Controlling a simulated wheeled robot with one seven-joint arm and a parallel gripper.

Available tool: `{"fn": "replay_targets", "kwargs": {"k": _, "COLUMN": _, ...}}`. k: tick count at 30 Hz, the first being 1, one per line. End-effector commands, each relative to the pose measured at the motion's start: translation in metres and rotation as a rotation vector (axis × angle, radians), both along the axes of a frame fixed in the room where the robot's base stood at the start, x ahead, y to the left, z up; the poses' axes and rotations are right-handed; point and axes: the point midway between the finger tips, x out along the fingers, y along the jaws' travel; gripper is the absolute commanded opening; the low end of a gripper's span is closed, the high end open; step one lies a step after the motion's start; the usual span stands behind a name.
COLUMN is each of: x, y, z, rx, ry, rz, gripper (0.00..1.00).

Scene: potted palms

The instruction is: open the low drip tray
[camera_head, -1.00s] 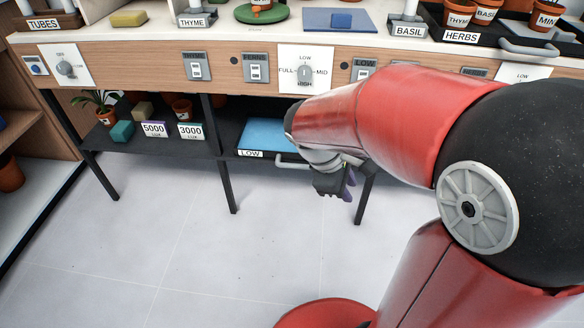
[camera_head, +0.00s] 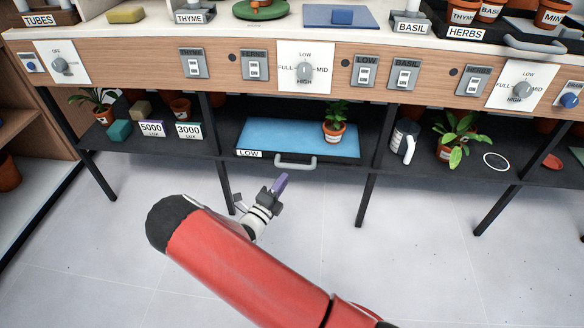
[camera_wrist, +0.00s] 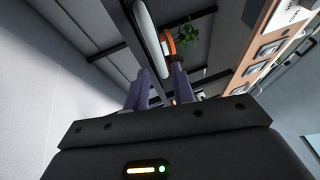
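The low drip tray (camera_head: 290,138) is a blue tray with a "LOW" label at its front left, on the dark lower shelf. Its grey bar handle (camera_head: 296,163) sticks out at the front edge. My gripper (camera_head: 279,184), with purple fingers, is just in front of the handle and a little to its left. In the wrist view the fingers (camera_wrist: 160,90) are apart with nothing held between them. The handle (camera_wrist: 150,38) runs ahead of the gap between the fingertips, and contact is not visible.
A potted plant (camera_head: 334,120) stands on the tray's right part. A dark table leg (camera_head: 224,180) is left of the gripper, another (camera_head: 367,195) to the right. The floor in front is clear.

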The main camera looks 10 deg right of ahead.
Motion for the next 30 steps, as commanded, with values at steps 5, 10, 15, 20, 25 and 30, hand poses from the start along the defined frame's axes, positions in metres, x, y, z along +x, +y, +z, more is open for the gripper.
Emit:
{"fn": "replay_targets", "kwargs": {"k": 5, "x": 0.011, "y": -0.003, "z": -0.003, "rx": -0.038, "ry": 0.018, "rz": 0.024, "gripper": 0.25}}
{"fn": "replay_targets", "kwargs": {"k": 10, "x": 0.032, "y": -0.022, "z": 0.002, "rx": -0.035, "ry": 0.016, "rz": 0.021, "gripper": 0.25}}
{"fn": "replay_targets", "kwargs": {"k": 15, "x": 0.05, "y": -0.038, "z": 0.006, "rx": -0.034, "ry": 0.018, "rz": 0.02, "gripper": 0.25}}
{"fn": "replay_targets", "kwargs": {"k": 20, "x": 0.058, "y": -0.045, "z": 0.008, "rx": -0.033, "ry": 0.017, "rz": 0.023, "gripper": 0.25}}
{"fn": "replay_targets", "kwargs": {"k": 25, "x": 0.06, "y": -0.046, "z": 0.008, "rx": -0.033, "ry": 0.018, "rz": 0.023, "gripper": 0.25}}
{"fn": "replay_targets", "kwargs": {"k": 30, "x": 0.06, "y": -0.046, "z": 0.008, "rx": -0.033, "ry": 0.018, "rz": 0.023, "gripper": 0.17}}
